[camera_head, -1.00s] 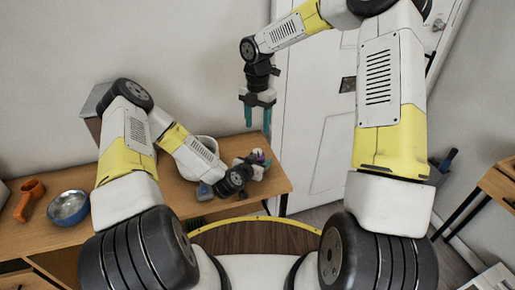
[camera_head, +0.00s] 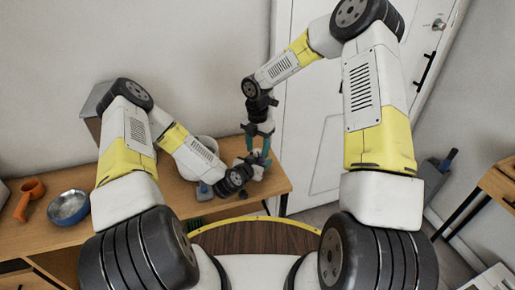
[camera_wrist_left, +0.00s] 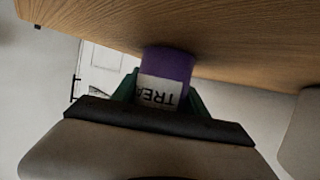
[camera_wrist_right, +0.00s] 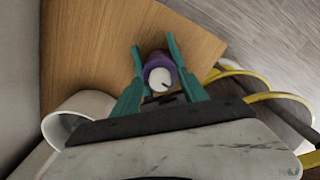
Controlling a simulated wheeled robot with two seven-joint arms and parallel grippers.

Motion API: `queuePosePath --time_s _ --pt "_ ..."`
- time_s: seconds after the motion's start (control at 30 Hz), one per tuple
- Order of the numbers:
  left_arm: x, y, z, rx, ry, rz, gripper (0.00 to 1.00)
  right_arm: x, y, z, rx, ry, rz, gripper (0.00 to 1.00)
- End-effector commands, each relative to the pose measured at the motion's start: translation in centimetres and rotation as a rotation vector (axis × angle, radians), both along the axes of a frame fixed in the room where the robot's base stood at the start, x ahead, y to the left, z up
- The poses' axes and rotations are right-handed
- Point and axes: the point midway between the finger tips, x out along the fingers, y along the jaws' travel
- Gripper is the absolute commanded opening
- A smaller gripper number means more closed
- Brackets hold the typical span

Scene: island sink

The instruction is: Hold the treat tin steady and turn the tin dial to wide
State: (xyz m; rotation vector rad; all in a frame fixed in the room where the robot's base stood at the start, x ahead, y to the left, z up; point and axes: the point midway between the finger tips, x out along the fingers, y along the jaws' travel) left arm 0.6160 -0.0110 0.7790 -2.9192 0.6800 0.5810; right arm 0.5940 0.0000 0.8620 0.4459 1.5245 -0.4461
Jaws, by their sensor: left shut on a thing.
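The treat tin is a purple can with a white label reading "TREA" (camera_wrist_left: 166,65), upside down in the left wrist view. My left gripper (camera_wrist_left: 163,90) is shut on it, one finger at each side. In the right wrist view the tin (camera_wrist_right: 156,59) shows from above, with a pale round dial (camera_wrist_right: 159,79) and a short dark mark on top. My right gripper (camera_wrist_right: 154,50) is open above the tin, its fingers on either side of the dial. Contact cannot be told. In the head view my right gripper (camera_head: 258,150) largely hides the tin.
The wooden counter (camera_head: 170,195) ends just right of the tin. A white bin-like vessel (camera_wrist_right: 72,116) stands close by. A white door (camera_head: 315,150) is behind.

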Motion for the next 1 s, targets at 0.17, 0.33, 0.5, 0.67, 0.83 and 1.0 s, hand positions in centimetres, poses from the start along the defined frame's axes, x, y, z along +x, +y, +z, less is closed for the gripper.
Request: queuePosePath --time_s 0.17,0.33,0.5,0.67,0.83,1.0 --pt "0.01 -0.01 0.03 0.0 -0.001 0.0 0.05 0.01 -0.01 0.03 0.0 0.0 0.0 0.16" --pt "0.01 -0.01 0.03 0.0 -0.001 0.0 0.05 0.02 -0.01 0.04 0.0 0.0 -0.001 0.0" --pt "0.01 -0.01 0.03 0.0 -0.001 0.0 0.05 0.01 0.0 0.05 0.0 0.0 -0.012 0.0" --pt "0.01 0.0 0.02 0.0 0.0 0.0 0.05 0.01 -0.01 0.06 0.0 0.0 -0.06 0.0" --pt "0.0 0.0 0.01 0.0 0.0 0.0 0.05 0.02 0.05 0.06 -0.001 -0.001 -0.16 0.0" --pt "0.01 0.0 0.02 0.0 0.0 0.0 0.05 -0.01 0.03 0.06 -0.001 0.0 -0.308 0.0"
